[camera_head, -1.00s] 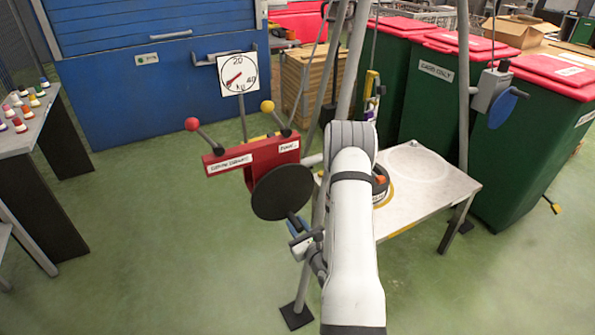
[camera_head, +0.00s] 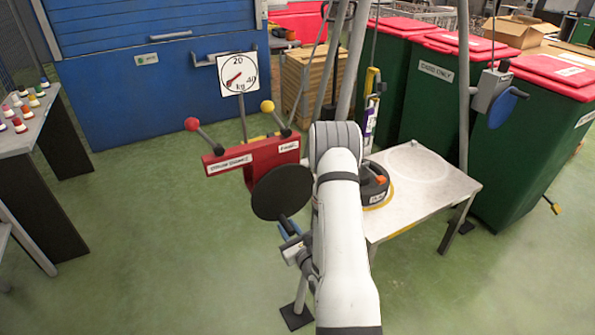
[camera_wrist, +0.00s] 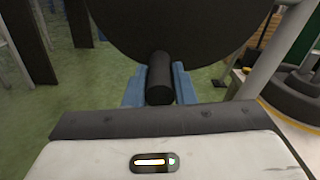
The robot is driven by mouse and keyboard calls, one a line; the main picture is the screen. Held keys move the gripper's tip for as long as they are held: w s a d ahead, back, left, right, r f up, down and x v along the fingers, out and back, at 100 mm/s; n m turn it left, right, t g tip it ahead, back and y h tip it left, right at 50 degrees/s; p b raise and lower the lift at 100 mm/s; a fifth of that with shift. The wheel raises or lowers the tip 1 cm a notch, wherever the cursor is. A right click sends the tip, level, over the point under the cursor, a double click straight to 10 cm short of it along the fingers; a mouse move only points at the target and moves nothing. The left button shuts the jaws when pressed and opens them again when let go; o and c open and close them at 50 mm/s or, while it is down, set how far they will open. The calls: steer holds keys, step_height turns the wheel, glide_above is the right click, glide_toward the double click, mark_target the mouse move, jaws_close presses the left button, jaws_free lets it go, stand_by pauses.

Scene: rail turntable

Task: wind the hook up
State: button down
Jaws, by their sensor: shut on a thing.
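A red winch housing (camera_head: 255,157) carries a round black crank disc (camera_head: 281,192) on its front. My gripper (camera_head: 288,228) is at the disc's lower edge, its blue fingers shut on the black crank handle. In the wrist view my gripper (camera_wrist: 158,85) has one finger on each side of the handle (camera_wrist: 160,76), with the dark disc (camera_wrist: 170,25) just beyond. A yellow-topped hanging piece (camera_head: 371,88) with a purple and white label hangs behind my arm, over the table; I cannot make out a hook on it.
A dark round weight (camera_head: 374,183) with an orange-tipped handle stands on the pale table (camera_head: 430,190). Two levers with red (camera_head: 192,124) and yellow (camera_head: 267,106) knobs rise from the housing. A dial (camera_head: 238,74) stands behind. A grey post (camera_head: 463,90) and green bins (camera_head: 430,95) are right.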

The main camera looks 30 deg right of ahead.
steer(key=shift+a+r, duration=0.25)
steer(key=shift+a, duration=0.4)
steer(key=shift+a+r, duration=0.2)
steer(key=shift+a, duration=0.45)
steer(key=shift+a+r+p, duration=0.5)
steer(key=shift+a+r, duration=0.3)
steer(key=shift+a, duration=0.3)
steer(key=c, duration=1)
jaws_free()
steer(key=shift+s, duration=0.2)
